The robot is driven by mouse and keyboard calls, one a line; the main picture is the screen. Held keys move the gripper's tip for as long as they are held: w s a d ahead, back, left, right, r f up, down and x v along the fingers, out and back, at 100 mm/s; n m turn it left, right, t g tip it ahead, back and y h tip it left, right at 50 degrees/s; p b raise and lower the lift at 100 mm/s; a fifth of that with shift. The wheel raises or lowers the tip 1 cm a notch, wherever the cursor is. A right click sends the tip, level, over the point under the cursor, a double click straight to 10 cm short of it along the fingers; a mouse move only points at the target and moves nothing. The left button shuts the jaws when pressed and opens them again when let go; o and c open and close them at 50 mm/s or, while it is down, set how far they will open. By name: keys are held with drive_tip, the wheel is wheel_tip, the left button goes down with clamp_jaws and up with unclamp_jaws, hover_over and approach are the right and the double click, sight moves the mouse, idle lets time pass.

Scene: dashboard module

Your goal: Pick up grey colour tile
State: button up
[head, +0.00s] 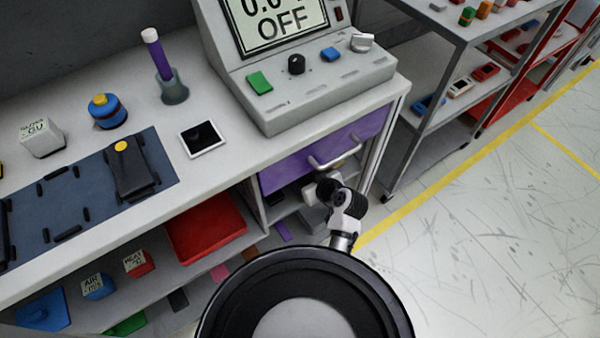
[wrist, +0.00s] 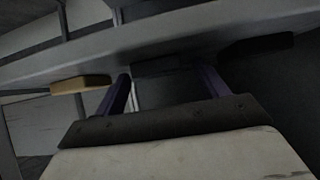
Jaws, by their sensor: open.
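In the wrist view, a dark grey tile (wrist: 155,66) lies at the edge of a pale shelf, between and just beyond the fingertips of my gripper (wrist: 166,73). The gripper's two purple fingers are wide apart and nothing is held. I cannot tell whether the tips are level with the tile. In the head view, my gripper (head: 309,193) reaches in below the purple drawer; its fingertips are not clear there. A dark grey tile (head: 178,299) also shows low in the bench in the head view; I cannot tell whether it is the same one.
An orange-yellow tile (wrist: 80,84) lies left of the grey one, and a black tile (wrist: 256,47) lies right. The purple drawer (head: 330,150) and its handle are close above my arm. A red bin (head: 205,227) stands on the shelf leftward. Floor at right is clear.

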drive_tip(key=c, duration=1.1)
drive_tip(key=shift+r, duration=0.15)
